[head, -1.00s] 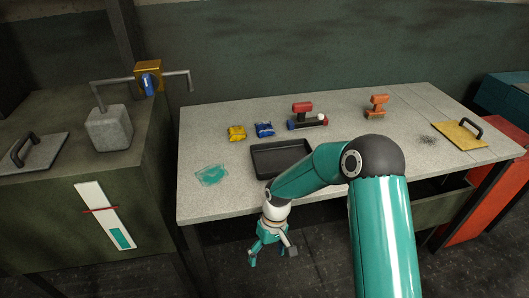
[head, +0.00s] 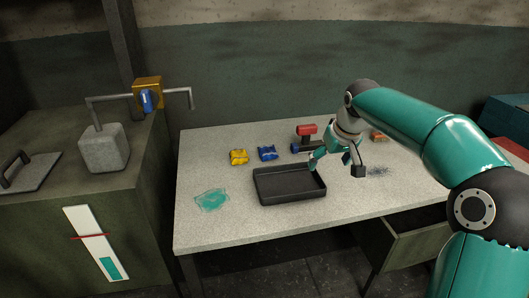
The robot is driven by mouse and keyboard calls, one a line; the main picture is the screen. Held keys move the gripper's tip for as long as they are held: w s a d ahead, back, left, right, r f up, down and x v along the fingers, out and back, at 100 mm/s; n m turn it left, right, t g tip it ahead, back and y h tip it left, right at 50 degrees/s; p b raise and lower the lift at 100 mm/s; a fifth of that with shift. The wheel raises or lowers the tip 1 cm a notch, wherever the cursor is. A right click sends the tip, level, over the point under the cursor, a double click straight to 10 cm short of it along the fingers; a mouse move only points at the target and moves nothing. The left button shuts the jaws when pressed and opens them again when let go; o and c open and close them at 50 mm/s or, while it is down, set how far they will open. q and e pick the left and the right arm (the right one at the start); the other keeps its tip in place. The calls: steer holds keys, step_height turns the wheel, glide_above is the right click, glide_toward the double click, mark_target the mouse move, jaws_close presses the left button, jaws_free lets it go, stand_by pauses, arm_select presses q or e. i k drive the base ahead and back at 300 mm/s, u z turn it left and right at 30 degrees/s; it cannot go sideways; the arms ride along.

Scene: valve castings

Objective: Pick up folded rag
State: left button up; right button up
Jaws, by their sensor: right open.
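Two small soft-looking bundles lie on the bench (head: 215,229) behind the black tray: a yellow one (head: 239,157) and a blue one (head: 267,153). I cannot tell for sure which of them is the folded rag. My right gripper (head: 337,169) is open and empty, with its fingers spread above the bench at the tray's right end. It is to the right of both bundles and apart from them. My left gripper is not in view.
A dark cabinet on the left carries a grey block (head: 103,150) and a handled plate (head: 25,174). A drawer (head: 425,238) juts out below the bench.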

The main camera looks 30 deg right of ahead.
mark_target(269, 152)
steer(key=i, duration=0.9)
